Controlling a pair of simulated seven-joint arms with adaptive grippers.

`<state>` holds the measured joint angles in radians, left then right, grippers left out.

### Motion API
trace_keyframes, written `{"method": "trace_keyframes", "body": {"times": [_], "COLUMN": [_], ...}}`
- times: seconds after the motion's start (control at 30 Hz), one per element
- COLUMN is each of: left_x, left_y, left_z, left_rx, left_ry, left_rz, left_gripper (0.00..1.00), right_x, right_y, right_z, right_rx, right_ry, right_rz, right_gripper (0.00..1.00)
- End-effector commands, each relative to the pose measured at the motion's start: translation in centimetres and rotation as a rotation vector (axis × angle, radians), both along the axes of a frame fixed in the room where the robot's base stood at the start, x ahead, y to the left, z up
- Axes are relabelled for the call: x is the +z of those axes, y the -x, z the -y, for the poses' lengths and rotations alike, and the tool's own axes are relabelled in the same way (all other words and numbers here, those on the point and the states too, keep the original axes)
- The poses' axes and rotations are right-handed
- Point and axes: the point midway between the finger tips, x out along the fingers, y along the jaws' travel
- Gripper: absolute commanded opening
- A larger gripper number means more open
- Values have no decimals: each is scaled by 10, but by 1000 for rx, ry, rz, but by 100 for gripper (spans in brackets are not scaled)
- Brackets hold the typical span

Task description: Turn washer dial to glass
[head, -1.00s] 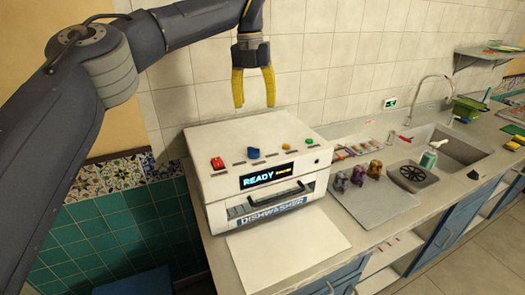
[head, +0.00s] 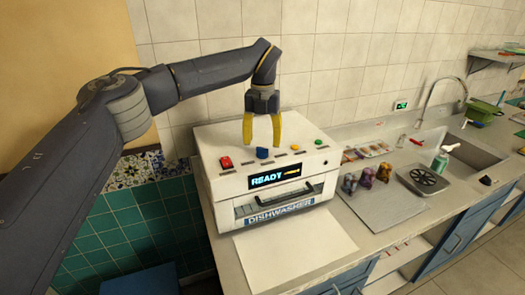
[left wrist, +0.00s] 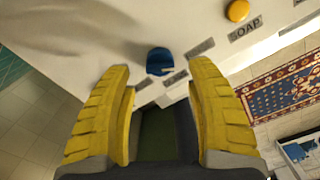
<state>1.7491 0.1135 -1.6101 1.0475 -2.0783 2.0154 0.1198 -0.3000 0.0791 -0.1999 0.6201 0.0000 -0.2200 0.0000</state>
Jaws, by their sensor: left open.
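The white dishwasher (head: 215,150) stands on the counter, and its display (head: 275,176) reads READY. On its top are a red switch (head: 226,162), a blue dial (head: 262,153), a yellow button (head: 294,147) and a green button (head: 318,142). My left gripper (head: 262,146) is open with yellow fingers pointing down above the blue dial. In the left wrist view the blue dial (left wrist: 159,61) lies ahead of and between the open fingertips (left wrist: 160,75), with nothing held. The yellow button (left wrist: 238,10) has a SOAP label beside it; the other labels are too blurred to read. My right gripper is out of view.
A grey mat with several small colored items (head: 367,176) lies right of the dishwasher. Beyond are a sink (head: 468,152), a faucet (head: 440,82) and a soap bottle (head: 441,160). A tiled wall rises behind the dishwasher.

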Motion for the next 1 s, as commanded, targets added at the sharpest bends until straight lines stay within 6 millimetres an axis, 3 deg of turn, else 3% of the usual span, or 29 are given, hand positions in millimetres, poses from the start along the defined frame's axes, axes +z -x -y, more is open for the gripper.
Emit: {"method": "trace_keyframes", "body": {"times": [0.1,0.33,0.83,1.0], "left_x": [-17,-37,-42,-42], "left_y": [1,0,0,0], "left_z": [0,0,0,0], "left_rx": [0,0,1,1], "left_ry": [1,1,0,0], "left_rz": [-2,-1,1,0], "left_gripper": [57,57,56,36], "right_x": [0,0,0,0], "right_y": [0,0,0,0], "right_z": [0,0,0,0], "right_rx": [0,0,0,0], "right_ry": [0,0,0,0], "right_rz": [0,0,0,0], "right_gripper": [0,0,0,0]}}
